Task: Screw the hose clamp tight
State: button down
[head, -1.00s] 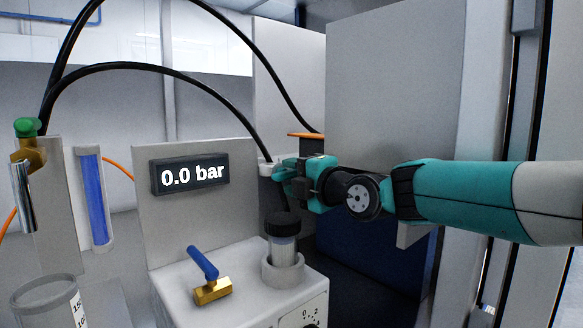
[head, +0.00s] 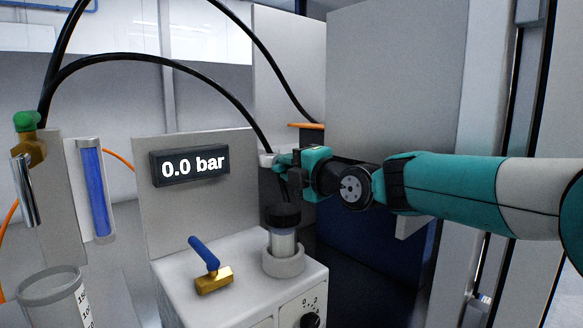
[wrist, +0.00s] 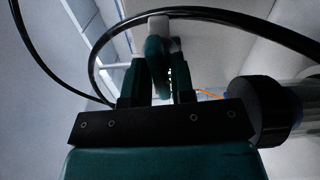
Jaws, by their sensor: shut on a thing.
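The hose clamp (head: 266,160) shows as a small pale collar where the black hose (head: 213,75) comes down, right of the pressure display. My gripper (head: 281,162) reaches it from the right, at its side. In the wrist view my gripper's two dark fingers (wrist: 158,85) are shut on a rounded teal piece at the clamp, which looks like its screw head. The pale clamp body also shows in the wrist view (wrist: 159,24), just beyond the fingertips under the hose. The fingers hide much of the screw, and I cannot tell how tight it is.
The display (head: 190,164) reads 0.0 bar. Below my gripper stands a black-capped clear vessel (head: 284,240) in a holder, close under the arm. A blue-handled brass valve (head: 212,272) sits left of it. A grey panel (head: 395,85) stands behind the arm.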

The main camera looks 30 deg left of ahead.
jog(key=m, duration=0.5)
jog(key=shift+m, duration=0.4)
jog(key=m+p, duration=0.1)
jog(key=m, duration=0.3)
jog(key=m+p, duration=0.1)
jog(key=m, duration=0.4)
jog(key=shift+m+p, duration=0.3)
jog(key=m+p, duration=0.1)
jog(key=m, duration=0.3)
jog(key=shift+f+m, duration=0.1)
jog(key=shift+m, duration=0.2)
jog(key=c, duration=0.9)
grip_release()
